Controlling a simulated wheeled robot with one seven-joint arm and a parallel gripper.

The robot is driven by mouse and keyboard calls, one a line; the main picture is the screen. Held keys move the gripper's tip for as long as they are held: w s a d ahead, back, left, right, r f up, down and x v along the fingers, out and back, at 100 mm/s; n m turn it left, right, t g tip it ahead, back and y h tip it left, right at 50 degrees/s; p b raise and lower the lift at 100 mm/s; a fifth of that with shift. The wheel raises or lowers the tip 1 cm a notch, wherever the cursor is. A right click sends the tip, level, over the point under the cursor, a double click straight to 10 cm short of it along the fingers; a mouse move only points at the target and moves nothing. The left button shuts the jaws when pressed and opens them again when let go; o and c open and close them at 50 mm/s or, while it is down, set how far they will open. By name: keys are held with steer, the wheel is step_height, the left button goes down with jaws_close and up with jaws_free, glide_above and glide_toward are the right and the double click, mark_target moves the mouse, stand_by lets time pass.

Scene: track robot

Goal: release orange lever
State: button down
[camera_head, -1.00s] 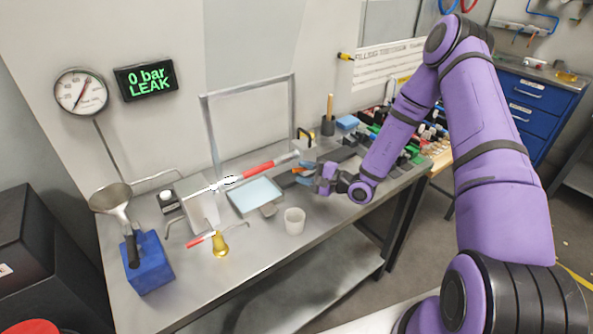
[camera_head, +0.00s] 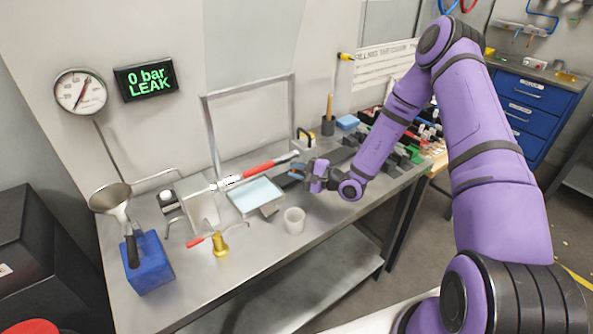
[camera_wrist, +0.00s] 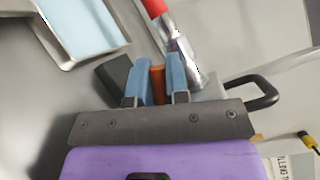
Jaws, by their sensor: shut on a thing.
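The orange lever (camera_wrist: 157,84) shows in the wrist view as a short upright orange piece between the blue fingers of my gripper (camera_wrist: 155,82). My gripper is shut on it, and the fingers cover most of its sides. In the head view my gripper (camera_head: 297,171) is at the back right of the steel bench, near the right end of a red-and-metal rod (camera_head: 262,167). The lever is too small and covered there to make out clearly.
The rod's metal end lies close beside my fingers in the wrist view. A light-blue tray (camera_head: 256,195), a white cup (camera_head: 294,221), a brass bell-shaped piece (camera_head: 220,244) and a blue block (camera_head: 149,265) stand on the bench. The wall display (camera_head: 146,80) reads "0 bar LEAK".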

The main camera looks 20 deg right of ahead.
steer(key=shift+w+d+r+m+t+y, duration=0.1)
steer(key=shift+d+r+m+t+y, duration=0.25)
steer(key=shift+m, duration=0.35)
steer(key=shift+w+d+r+m+t+y, duration=0.15)
steer(key=shift+r+m+t, duration=0.25)
steer(key=shift+m, duration=0.3)
steer(key=shift+s, duration=0.1)
steer(key=c, duration=1.1)
jaws_free()
steer(key=shift+r, duration=0.1)
steer(key=shift+a+g, duration=0.1)
steer(key=shift+g, duration=0.15)
